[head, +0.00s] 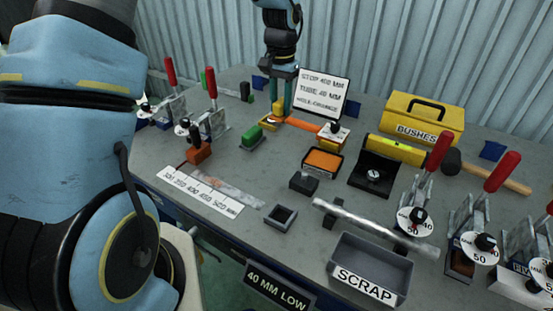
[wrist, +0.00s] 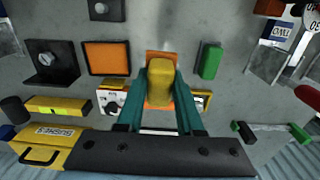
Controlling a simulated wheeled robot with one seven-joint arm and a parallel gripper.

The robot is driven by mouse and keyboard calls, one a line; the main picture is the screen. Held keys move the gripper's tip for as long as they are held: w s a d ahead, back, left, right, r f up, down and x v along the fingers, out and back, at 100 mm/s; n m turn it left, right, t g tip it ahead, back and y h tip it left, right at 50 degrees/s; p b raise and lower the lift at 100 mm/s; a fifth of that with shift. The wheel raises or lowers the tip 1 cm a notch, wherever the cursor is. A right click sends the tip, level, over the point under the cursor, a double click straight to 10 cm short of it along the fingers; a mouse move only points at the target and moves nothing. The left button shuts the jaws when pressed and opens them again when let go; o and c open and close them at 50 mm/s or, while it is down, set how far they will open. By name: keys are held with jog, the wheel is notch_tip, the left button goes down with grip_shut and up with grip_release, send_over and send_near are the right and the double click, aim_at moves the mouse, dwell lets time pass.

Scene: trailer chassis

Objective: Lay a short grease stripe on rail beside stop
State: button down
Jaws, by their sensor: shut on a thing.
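My gripper (head: 281,106) points down near the back middle of the bench. Its teal fingers are shut on a yellow block (wrist: 160,82), which also shows in the head view (head: 278,107). An orange piece (wrist: 160,55) shows behind the yellow block; I cannot tell whether the two are joined. The rail seems to be the grey strip (head: 228,189) beside a white millimetre scale (head: 200,190) at the front left of the bench. A red-orange block (head: 198,153) with a black upright, perhaps the stop, is at its back end. My gripper is well apart from both.
An orange-filled black tray (head: 322,162) and a green block (head: 254,138) flank the middle. A sign board (head: 322,92) stands right behind my gripper. Toggle clamps (head: 425,195), a yellow bushes box (head: 422,118), a metal tube (head: 365,222) and a scrap bin (head: 370,268) fill the right.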

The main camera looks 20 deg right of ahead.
aim_at(279, 114)
jog(key=f, duration=0.5)
jog(key=f+b, duration=0.1)
jog(key=f, duration=0.4)
jog(key=f+b, duration=0.1)
jog(key=f, duration=0.4)
jog(key=shift+w+f, duration=0.25)
jog(key=shift+w, duration=0.1)
jog(key=shift+f, duration=0.1)
jog(key=c, duration=0.5)
grip_release()
jog(key=shift+c, duration=0.2)
notch_tip(279, 114, up, 12)
jog(key=b, duration=0.3)
jog(key=s+a+r+n, duration=0.2)
jog(key=a+n, duration=0.2)
jog(key=a, duration=1.3)
jog(key=s+a+n, duration=0.2)
jog(key=s+a, duration=0.2)
jog(key=a, duration=0.3)
jog(key=s+a+n+t, duration=0.1)
jog(key=s+a+n, duration=0.2)
jog(key=a, duration=0.4)
jog(key=shift+s+f+t, duration=0.3)
jog(key=shift+s, duration=0.5)
